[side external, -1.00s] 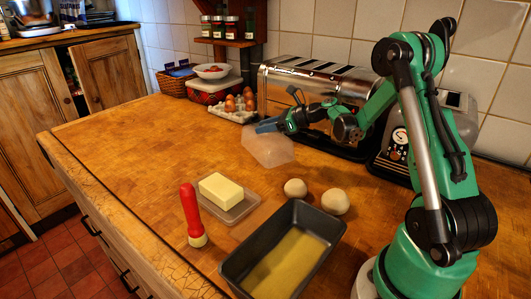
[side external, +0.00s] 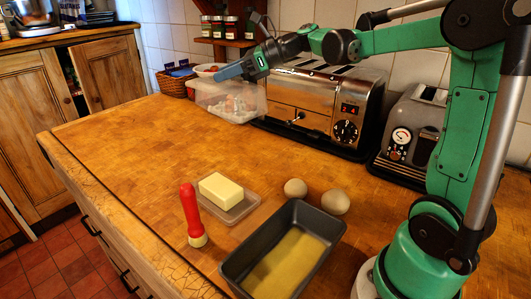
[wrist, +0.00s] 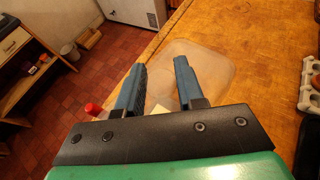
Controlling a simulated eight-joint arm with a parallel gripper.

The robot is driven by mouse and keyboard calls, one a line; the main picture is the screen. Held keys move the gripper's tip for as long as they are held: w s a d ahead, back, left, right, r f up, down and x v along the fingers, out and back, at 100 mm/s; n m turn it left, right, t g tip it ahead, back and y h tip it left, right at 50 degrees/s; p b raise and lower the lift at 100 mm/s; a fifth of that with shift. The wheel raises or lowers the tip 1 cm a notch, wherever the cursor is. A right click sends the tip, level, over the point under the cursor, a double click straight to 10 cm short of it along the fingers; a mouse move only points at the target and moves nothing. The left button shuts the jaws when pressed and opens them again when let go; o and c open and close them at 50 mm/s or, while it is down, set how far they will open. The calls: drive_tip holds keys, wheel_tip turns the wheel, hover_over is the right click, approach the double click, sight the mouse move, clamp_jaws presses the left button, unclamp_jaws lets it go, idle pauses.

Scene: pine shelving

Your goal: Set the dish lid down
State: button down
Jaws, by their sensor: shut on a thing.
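The dish lid (side external: 213,101) is a clear, see-through box. My gripper (side external: 228,74) is shut on its top and holds it in front of the egg carton in the side external view. In the wrist view the lid (wrist: 205,62) spreads out beyond my two blue fingers (wrist: 158,85). The gap below the lid is hard to judge. The butter dish base (side external: 240,213) lies on the worktop with a pale block of butter (side external: 221,190) on it, uncovered.
A red-handled brush (side external: 191,214), a dark loaf tin (side external: 322,222) and two dough balls (side external: 335,201) stand near the dish base. A chrome toaster (side external: 318,108) and a grey appliance (side external: 412,130) line the wall. The worktop's left-middle (side external: 140,135) is clear.

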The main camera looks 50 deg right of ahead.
drive_tip(key=n+g+y, duration=0.1)
hover_over(220, 185)
wheel_tip(220, 185, down, 16)
drive_tip(key=shift+r, duration=0.1)
drive_tip(key=shift+f, duration=2.05)
drive_tip(key=shift+f, duration=0.1)
drive_tip(key=c, duration=0.5)
unclamp_jaws()
drive_tip(key=shift+c, duration=0.2)
